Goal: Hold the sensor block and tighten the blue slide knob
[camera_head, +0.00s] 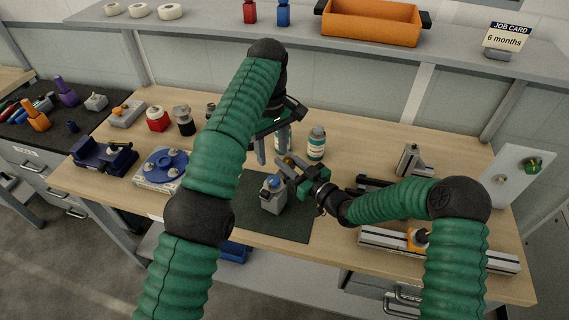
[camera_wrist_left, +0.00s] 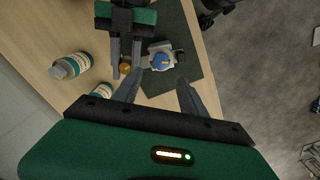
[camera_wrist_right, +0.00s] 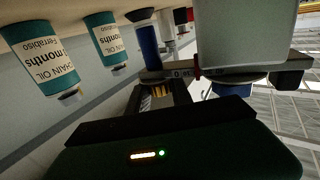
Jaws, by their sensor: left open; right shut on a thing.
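The grey sensor block (camera_head: 272,202) stands upright on the dark mat, with the blue slide knob (camera_head: 273,181) on top. The left wrist view shows the knob (camera_wrist_left: 160,62) and block (camera_wrist_left: 155,48) from above. My left gripper (camera_head: 275,152) is open and empty above and behind the block, its fingers (camera_wrist_left: 158,90) apart and clear of the knob. My right gripper (camera_head: 289,166) is shut on a brass-coloured piece (camera_wrist_left: 125,68) beside the block. In the right wrist view, a marked bar (camera_wrist_right: 205,73) runs between this ribbed piece and the block (camera_wrist_right: 243,35); the exact joint is unclear.
Two labelled oil bottles stand behind the mat (camera_head: 295,222), one clear in view (camera_head: 316,143). A blue-topped fixture (camera_head: 165,168) is left. A long rail with an orange slider (camera_head: 418,238) lies right. The mat's front part is clear.

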